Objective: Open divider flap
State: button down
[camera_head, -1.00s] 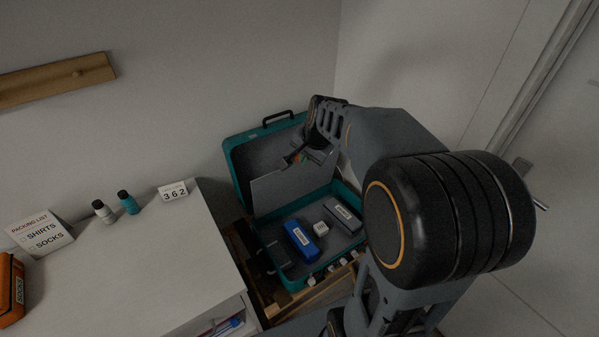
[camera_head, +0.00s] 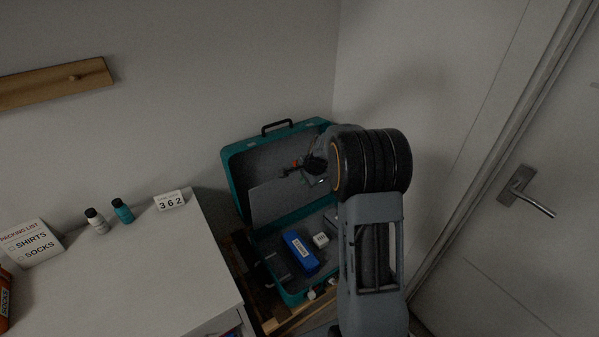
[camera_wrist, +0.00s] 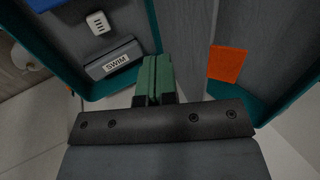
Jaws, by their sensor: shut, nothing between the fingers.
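A teal suitcase (camera_head: 236,178) stands open with its lid raised at the back. A grey divider flap (camera_head: 268,203) stands upright along the lid side, and its right part is hidden by my arm. In the wrist view an orange patch (camera_wrist: 228,65) lies on a grey panel that I take to be the flap or lid lining. My gripper (camera_wrist: 155,62) has its green fingers shut with nothing between them, left of the orange patch and apart from it in the picture. In the head view my gripper (camera_head: 290,171) is small and dark in front of the lid; contact cannot be told.
A white cabinet top (camera_head: 130,265) with bottles stands left. A wall and a door with a handle (camera_head: 527,191) close off the right.

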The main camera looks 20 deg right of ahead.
jog(key=shift+w+a+p, duration=0.2)
jog(key=shift+w+p, duration=0.15)
jog(key=shift+w, duration=0.7)
jog(key=shift+w+a+p, duration=0.2)
jog(key=shift+w+p, duration=0.1)
jog(key=shift+w, duration=0.75)
